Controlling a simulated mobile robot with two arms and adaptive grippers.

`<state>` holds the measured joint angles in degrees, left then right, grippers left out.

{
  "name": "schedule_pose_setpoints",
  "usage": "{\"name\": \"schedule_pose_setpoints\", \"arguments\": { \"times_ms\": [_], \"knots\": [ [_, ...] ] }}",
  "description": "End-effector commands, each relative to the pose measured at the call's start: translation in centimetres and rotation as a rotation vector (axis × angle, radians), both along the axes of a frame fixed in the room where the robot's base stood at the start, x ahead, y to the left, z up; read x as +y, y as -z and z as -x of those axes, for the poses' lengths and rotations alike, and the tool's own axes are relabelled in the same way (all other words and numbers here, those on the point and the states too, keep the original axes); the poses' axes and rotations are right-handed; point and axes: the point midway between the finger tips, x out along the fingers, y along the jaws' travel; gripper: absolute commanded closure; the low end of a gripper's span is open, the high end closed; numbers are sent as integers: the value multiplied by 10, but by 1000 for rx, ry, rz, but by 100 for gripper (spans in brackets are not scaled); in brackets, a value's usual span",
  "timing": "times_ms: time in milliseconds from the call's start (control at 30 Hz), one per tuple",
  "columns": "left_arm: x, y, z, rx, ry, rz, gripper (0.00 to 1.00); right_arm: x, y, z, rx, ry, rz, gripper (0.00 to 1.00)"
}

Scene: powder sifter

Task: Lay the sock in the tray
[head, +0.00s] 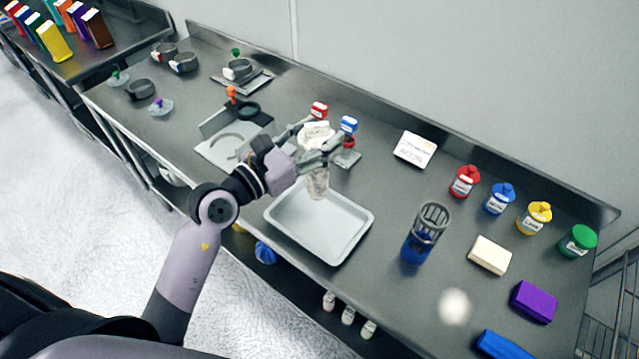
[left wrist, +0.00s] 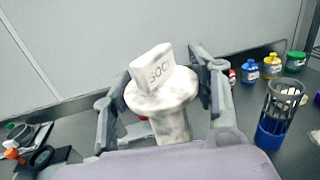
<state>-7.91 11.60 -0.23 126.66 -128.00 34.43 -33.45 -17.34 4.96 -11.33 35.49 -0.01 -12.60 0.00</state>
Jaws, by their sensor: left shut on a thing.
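The sock (head: 317,183) is a whitish cloth tube that hangs below my left gripper (head: 313,150), over the far part of the tray. My left gripper is shut on the sock's top end. In the left wrist view the sock (left wrist: 172,124) stands between the two fingers, with a white tag with dark lettering on its round top. The tray (head: 345,250) is pale grey, rectangular and shallow, lies on the steel bench and looks empty. My gripper and arm hide part of its far left edge. My right gripper is not in view.
A dark wire cylinder with a blue base (head: 427,230) stands right of the tray. Red (head: 464,182), blue, yellow and green jars line the back right. Small red (head: 319,110) and blue (head: 348,125) items stand behind my gripper. A plate device (head: 232,135) is left.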

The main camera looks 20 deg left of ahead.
Motion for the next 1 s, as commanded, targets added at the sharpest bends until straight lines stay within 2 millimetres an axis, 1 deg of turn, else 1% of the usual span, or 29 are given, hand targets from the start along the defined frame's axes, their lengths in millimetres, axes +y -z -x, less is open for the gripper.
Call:
{"name": "schedule_pose_setpoints", "arguments": {
  "times_ms": [33, 100, 200, 300, 467, 500, 633, 700, 800, 1000],
  "knots": [
    [0, 18, 0, 7, 0, -3, 91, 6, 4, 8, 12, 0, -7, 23],
    [0, 38, 0, 5, 1, -3, 91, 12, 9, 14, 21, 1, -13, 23],
    [0, 61, 0, 3, 1, -3, 91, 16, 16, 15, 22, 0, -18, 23],
    [1, 76, 0, 1, -2, -2, 91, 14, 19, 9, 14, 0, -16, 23],
    [0, 87, 0, -1, 0, 0, 91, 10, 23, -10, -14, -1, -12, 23],
    [0, 92, -1, -1, 0, -2, 91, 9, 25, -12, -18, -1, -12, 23],
    [0, 116, -1, 0, 1, -4, 91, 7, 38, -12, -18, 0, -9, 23],
    [0, 123, -1, -1, 0, -3, 91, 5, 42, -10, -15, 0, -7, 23],
    [0, 127, -1, -3, -1, -1, 91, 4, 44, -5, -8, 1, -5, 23],
    [0, 126, -1, -2, -1, 0, 91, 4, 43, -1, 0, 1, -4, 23]
  ]
}}
